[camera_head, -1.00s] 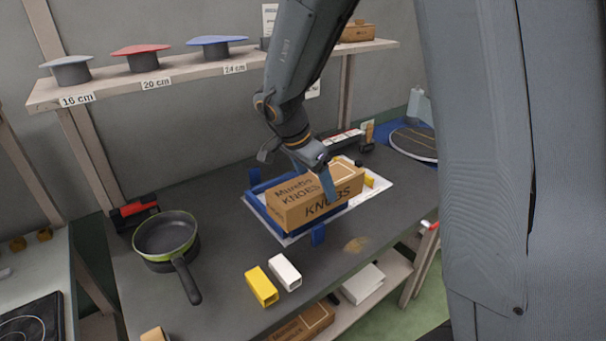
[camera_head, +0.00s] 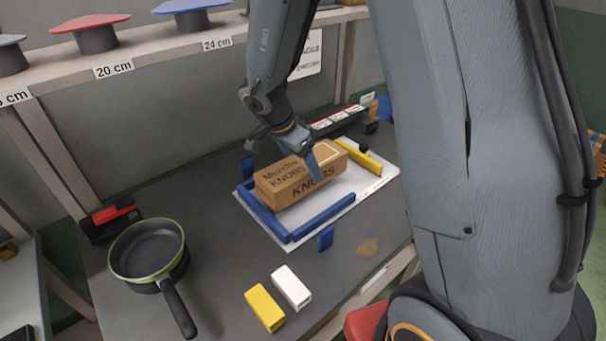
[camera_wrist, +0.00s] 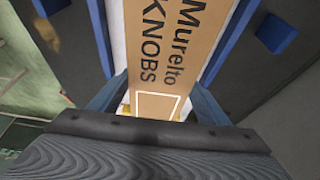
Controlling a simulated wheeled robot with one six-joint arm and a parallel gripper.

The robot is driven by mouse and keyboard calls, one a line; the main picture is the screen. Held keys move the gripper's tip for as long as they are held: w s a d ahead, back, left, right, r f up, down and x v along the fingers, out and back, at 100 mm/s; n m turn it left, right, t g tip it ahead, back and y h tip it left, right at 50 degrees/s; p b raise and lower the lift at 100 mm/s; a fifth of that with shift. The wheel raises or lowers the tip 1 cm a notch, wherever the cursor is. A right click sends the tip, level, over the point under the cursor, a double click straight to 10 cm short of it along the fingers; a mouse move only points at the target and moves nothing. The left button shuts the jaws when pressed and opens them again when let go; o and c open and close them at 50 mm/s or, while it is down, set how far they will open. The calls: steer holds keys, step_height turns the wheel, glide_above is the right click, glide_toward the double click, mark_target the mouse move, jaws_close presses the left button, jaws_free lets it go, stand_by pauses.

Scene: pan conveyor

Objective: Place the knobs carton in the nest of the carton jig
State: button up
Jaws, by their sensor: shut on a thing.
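The knobs carton (camera_head: 283,186) is a long brown box with "Murelto KNOBS" printed on it. My gripper (camera_head: 309,162) is shut across the carton's width near its right end, one blue finger on the near side. The carton is over the carton jig (camera_head: 328,219), a white board with blue rails and a yellow bar. White board shows between carton and front rail; I cannot tell whether the carton touches the board. In the wrist view the carton (camera_wrist: 160,60) runs away between both fingers, with blue rails on either side.
A frying pan (camera_head: 147,249) stands left of the jig. A yellow block (camera_head: 264,308) and a white block (camera_head: 291,287) lie in front. A red-and-black device (camera_head: 112,219) is at the back left. A shelf (camera_head: 160,50) with lids runs behind. Bare table lies between pan and jig.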

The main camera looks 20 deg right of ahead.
steer(key=shift+f, duration=1.85)
steer(key=shift+f, duration=0.15)
steer(key=o, duration=1.2)
steer(key=shift+o, duration=0.2)
